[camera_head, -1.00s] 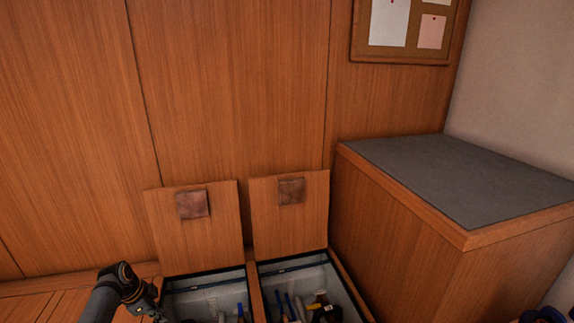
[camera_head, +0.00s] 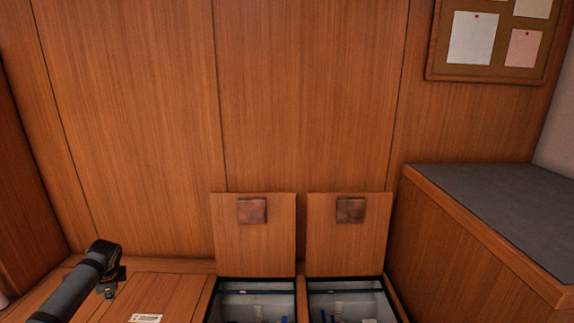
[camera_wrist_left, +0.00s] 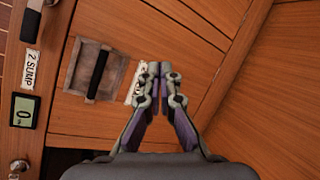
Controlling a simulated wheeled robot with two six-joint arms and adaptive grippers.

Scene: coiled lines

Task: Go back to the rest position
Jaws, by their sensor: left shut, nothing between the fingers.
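My left gripper (camera_head: 110,287) is at the lower left of the head view, above a closed wooden lid (camera_head: 165,297) with a white label. In the left wrist view its fingers (camera_wrist_left: 158,68) are together at the tips and hold nothing. My left arm comes in from the bottom left edge. My right gripper is in neither current view.
Two compartments stand open at the bottom, left (camera_head: 250,303) and right (camera_head: 350,303), with raised lids (camera_head: 254,236) behind them. A grey-topped cabinet (camera_head: 500,200) stands at the right. The wrist view shows a recessed handle (camera_wrist_left: 97,75), a "2 SUMP" label (camera_wrist_left: 31,73) and a small display (camera_wrist_left: 24,112).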

